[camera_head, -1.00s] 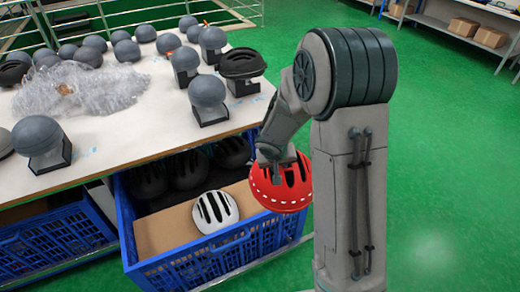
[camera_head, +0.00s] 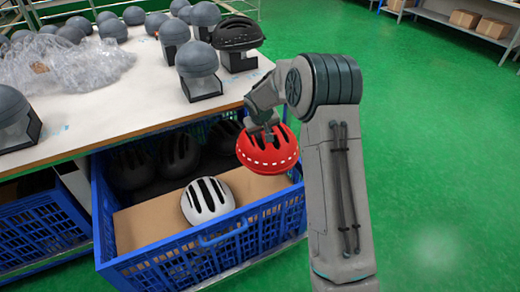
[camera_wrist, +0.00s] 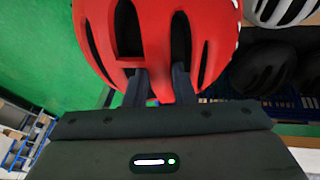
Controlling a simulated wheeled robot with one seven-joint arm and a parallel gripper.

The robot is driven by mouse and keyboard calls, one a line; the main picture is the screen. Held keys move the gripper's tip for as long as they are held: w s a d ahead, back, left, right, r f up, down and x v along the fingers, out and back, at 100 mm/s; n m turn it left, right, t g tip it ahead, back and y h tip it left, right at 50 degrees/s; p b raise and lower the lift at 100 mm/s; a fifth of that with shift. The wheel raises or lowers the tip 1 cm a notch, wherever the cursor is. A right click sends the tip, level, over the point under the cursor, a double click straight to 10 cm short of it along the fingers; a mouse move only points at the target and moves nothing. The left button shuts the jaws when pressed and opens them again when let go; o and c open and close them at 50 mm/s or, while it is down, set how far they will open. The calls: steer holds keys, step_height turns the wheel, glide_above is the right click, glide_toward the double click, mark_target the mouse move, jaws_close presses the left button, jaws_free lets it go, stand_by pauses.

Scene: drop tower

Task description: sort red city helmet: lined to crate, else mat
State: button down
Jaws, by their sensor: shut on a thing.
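The red city helmet (camera_head: 268,150) has dark vents and a row of white marks around its lower edge. My gripper (camera_head: 262,128) is shut on it from above and holds it over the right back part of the blue crate (camera_head: 215,262). In the wrist view the red helmet (camera_wrist: 158,40) fills the top, with the two fingers of my gripper (camera_wrist: 160,88) at its vents. The inside of the helmet is hidden, so I cannot tell if it is lined. The crate holds a white helmet (camera_head: 208,200) on brown cardboard and several black helmets (camera_head: 180,155). I see no mat.
A white table (camera_head: 130,95) stands behind the crate with several grey head forms (camera_head: 198,68) and clear plastic wrap (camera_head: 65,65). A black helmet (camera_head: 238,33) sits on one form. Another blue crate (camera_head: 40,225) is at the left. Green floor is free at the right.

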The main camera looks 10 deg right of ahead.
steer(key=w+f+b, duration=0.2)
steer(key=f+b, duration=0.6)
steer(key=f, duration=0.4)
steer(key=w+f+n+b, duration=0.1)
steer(key=w+f+b, duration=0.1)
steer(key=f+b, duration=0.6)
step_height(320, 180, down, 4)
steer(key=shift+a+r+y+b, duration=0.1)
steer(key=shift+a+y+b, duration=0.15)
steer(key=shift+y+b, duration=0.15)
steer(key=shift+f+b, duration=0.35)
steer(key=shift+f, duration=0.15)
steer(key=c, duration=1.1)
jaws_free()
steer(key=c, duration=0.4)
steer(key=shift+o, duration=0.2)
